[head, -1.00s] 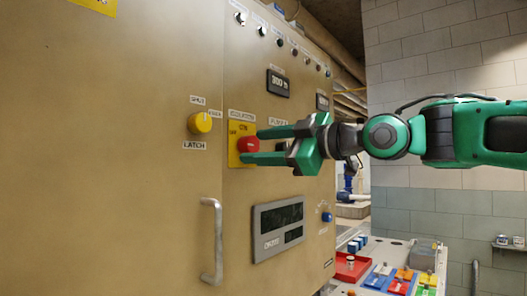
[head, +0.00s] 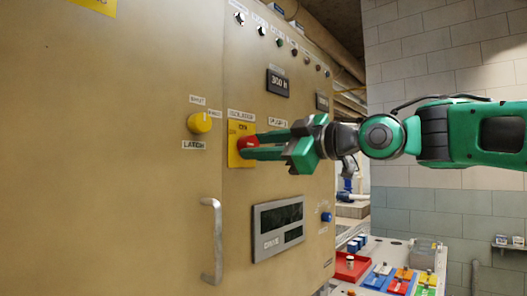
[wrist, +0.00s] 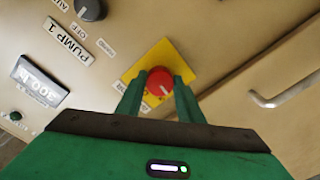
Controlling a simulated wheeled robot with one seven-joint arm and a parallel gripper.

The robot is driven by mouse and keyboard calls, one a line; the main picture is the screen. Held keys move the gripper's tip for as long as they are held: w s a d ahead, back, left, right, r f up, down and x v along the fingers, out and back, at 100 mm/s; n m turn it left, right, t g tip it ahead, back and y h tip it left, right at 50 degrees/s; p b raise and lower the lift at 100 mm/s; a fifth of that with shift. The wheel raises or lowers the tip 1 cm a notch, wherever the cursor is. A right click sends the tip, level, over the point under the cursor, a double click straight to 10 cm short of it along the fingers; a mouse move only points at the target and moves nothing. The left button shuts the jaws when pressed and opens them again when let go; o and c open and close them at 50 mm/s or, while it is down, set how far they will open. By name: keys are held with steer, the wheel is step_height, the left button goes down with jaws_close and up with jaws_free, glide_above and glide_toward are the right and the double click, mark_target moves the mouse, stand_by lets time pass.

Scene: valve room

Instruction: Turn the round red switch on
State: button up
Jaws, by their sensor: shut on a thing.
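The round red switch (head: 246,146) sits on a yellow plate (head: 235,158) on the tan cabinet front. My gripper (head: 258,146) reaches it from the right, with its two green fingers shut on the switch. In the wrist view the red switch (wrist: 159,82) lies between the fingertips, on the yellow plate (wrist: 180,62). A white pointer mark on its face points to the lower right in that view. The fingers hide part of the plate and its lettering.
A yellow latch knob (head: 200,122) is left of the switch, above a metal handle (head: 212,242). A display panel (head: 279,227) is below. A dark PUMP 1 knob (wrist: 90,9) is nearby. A bench with colored trays (head: 390,278) stands at lower right.

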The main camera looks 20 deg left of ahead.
steer(key=m, duration=0.8)
steer(key=shift+s+m, duration=0.1)
steer(key=shift+m, duration=0.2)
steer(key=m, duration=0.4)
steer(key=shift+m, duration=0.3)
steer(key=shift+r+m+t, duration=0.1)
steer(key=shift+m+t, duration=0.3)
steer(key=shift+m, duration=1.8)
steer(key=o, duration=0.9)
steer(key=shift+o, duration=0.8)
